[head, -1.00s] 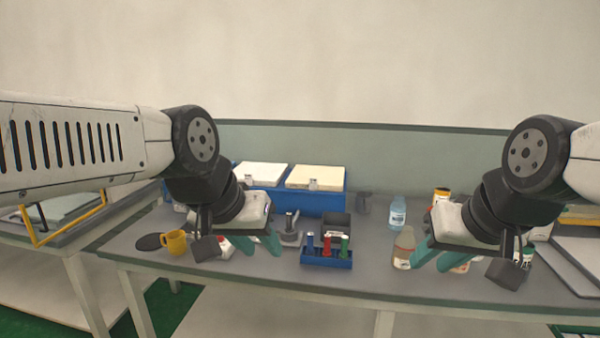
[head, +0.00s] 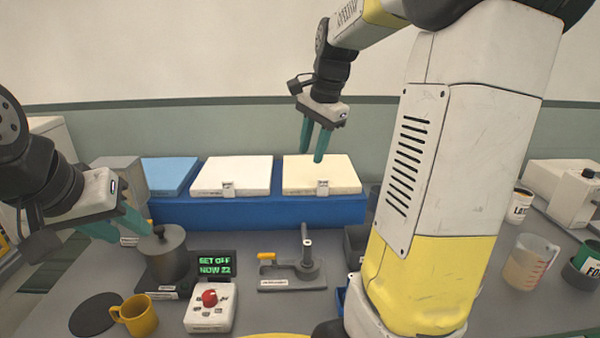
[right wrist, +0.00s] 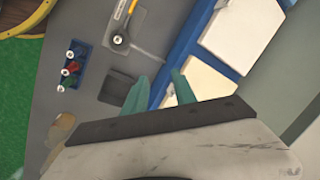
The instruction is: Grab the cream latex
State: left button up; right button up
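The cream latex slab (head: 320,174) lies on the right end of the blue rack (head: 250,212), with a small white tag at its front edge. It also shows in the right wrist view (right wrist: 205,80), partly hidden by a finger. My right gripper (head: 312,150) is open and empty, pointing down just above the slab's back part. Its teal fingers show apart in the right wrist view (right wrist: 160,90). My left gripper (head: 136,232) is open and empty at the left, near a grey lidded pot (head: 166,255).
A white slab (head: 232,175) and a blue slab (head: 168,175) share the rack. In front stand a display (head: 216,264), a box with a red knob (head: 210,307), a yellow mug (head: 136,315) and a grey lever device (head: 292,272). A beaker (head: 530,262) stands at the right.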

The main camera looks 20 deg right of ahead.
jog(key=w+d+f+m+g+h, duration=0.1)
jog(key=w+d+f+m, duration=0.2)
jog(key=w+f+m, duration=0.15)
jog(key=w+d+f+m+g, duration=0.1)
jog(key=w+d+f+m, duration=0.25)
jog(key=w, duration=0.25)
jog(key=shift+g, duration=0.3)
jog(key=f, duration=0.5)
jog(key=d+f, duration=0.1)
jog(key=f, duration=0.1)
jog(key=shift+w+d+f, duration=0.1)
jog(key=shift+w+f, duration=0.25)
jog(key=shift+c, duration=0.4)
grip_shut()
jog(key=shift+m, duration=0.3)
